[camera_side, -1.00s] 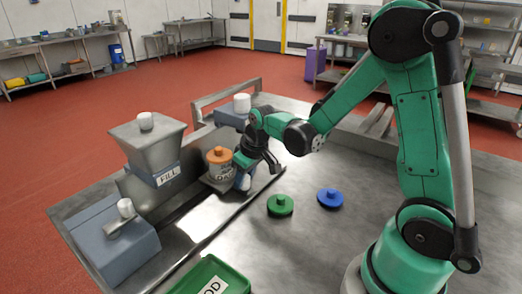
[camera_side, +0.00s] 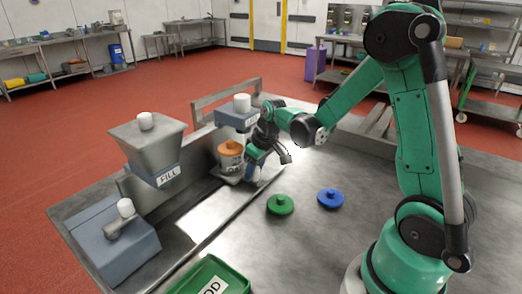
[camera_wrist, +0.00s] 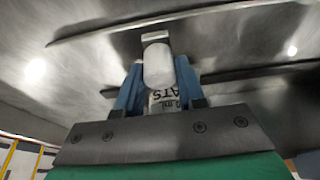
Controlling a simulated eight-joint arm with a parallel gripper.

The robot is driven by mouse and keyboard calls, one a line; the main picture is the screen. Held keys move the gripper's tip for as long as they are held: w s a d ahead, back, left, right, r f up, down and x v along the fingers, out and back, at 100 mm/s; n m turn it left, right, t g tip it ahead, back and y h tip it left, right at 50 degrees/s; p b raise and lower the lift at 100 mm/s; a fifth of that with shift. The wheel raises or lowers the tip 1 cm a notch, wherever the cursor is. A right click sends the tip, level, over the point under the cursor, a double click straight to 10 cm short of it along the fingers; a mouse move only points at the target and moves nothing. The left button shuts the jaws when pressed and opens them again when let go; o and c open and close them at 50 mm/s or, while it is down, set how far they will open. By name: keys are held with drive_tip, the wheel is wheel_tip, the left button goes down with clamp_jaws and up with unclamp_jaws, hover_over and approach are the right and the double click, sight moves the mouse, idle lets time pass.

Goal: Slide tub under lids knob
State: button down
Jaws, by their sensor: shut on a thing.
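The FILL hopper (camera_side: 147,145) stands left of the tub. A blue-grey box (camera_side: 115,240) with a white-knobbed lever is nearer. A green lid (camera_side: 280,204) and a blue lid (camera_side: 330,198) lie on the table right of the track. A green bin (camera_side: 212,278) is at the front.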

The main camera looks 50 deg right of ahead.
drive_tip(key=shift+d, duration=1.65)
drive_tip(key=shift+d, duration=0.9)
drive_tip(key=shift+c, duration=1.8)
unclamp_jaws()
drive_tip(key=shift+v, duration=2.5)
drive_tip(key=shift+r, duration=0.1)
drive_tip(key=shift+v, duration=2.75)
